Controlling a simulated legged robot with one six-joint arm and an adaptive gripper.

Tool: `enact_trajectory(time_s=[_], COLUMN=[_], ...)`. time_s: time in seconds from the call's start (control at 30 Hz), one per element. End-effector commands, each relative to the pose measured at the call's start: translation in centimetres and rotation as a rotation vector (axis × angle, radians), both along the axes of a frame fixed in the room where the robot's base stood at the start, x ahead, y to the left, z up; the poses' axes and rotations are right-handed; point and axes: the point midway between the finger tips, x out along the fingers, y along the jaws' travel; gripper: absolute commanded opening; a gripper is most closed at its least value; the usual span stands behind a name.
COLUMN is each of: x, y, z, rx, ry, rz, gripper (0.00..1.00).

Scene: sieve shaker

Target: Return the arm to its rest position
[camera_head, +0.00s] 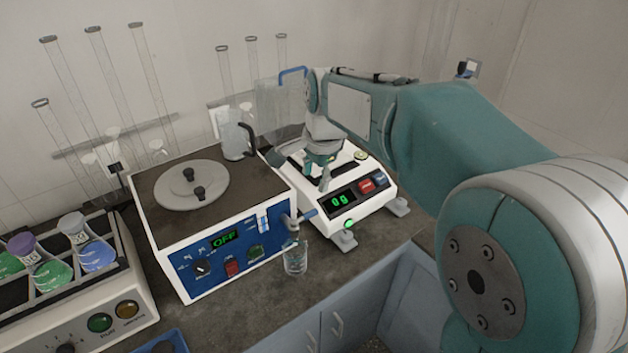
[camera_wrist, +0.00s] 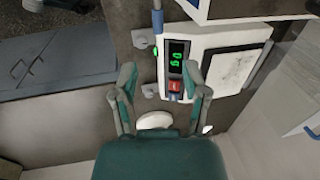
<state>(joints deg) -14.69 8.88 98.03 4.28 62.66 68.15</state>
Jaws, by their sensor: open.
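My gripper (camera_head: 323,180) is over the white balance (camera_head: 376,199) in the head view, with my teal arm reaching in from the right. In the wrist view the two fingers of my gripper (camera_wrist: 159,72) stand wide apart with nothing held between them. The front panel of the balance (camera_wrist: 176,62) shows beyond and between the fingers. Its green display reads 0 g in the head view. I cannot tell how high the fingertips are above the balance.
A blue-fronted shaker box (camera_head: 222,258) reading OFF stands left of the balance. A clear jug (camera_head: 236,140) stands at its back right, and a small glass beaker (camera_head: 295,259) in front. Colored flasks (camera_head: 88,247) sit in a rack at left. Tall glass tubes (camera_head: 110,80) line the wall.

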Motion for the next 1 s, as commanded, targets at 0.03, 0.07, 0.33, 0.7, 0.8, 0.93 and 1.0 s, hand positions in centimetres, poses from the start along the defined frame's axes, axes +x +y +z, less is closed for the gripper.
enact_trajectory(time_s=[0.03, 0.07, 0.33, 0.7, 0.8, 0.93, 1.0], x=[0.0, 0.0, -0.2, -5.7, -7.6, -10.1, -11.4], y=[0.0, 0.0, -0.2, -4.7, -5.9, -7.5, -8.3], z=[0.0, 0.0, 0.1, 2.7, 3.1, 3.4, 3.4], rx=[0.000, 0.000, -0.001, -0.059, -0.085, -0.122, -0.144], ry=[0.000, 0.000, -0.003, -0.112, -0.146, -0.186, -0.209], rz=[0.000, 0.000, 0.006, 0.223, 0.293, 0.385, 0.434], gripper=[0.58, 0.58, 0.58, 0.58, 0.58, 0.58, 0.58])
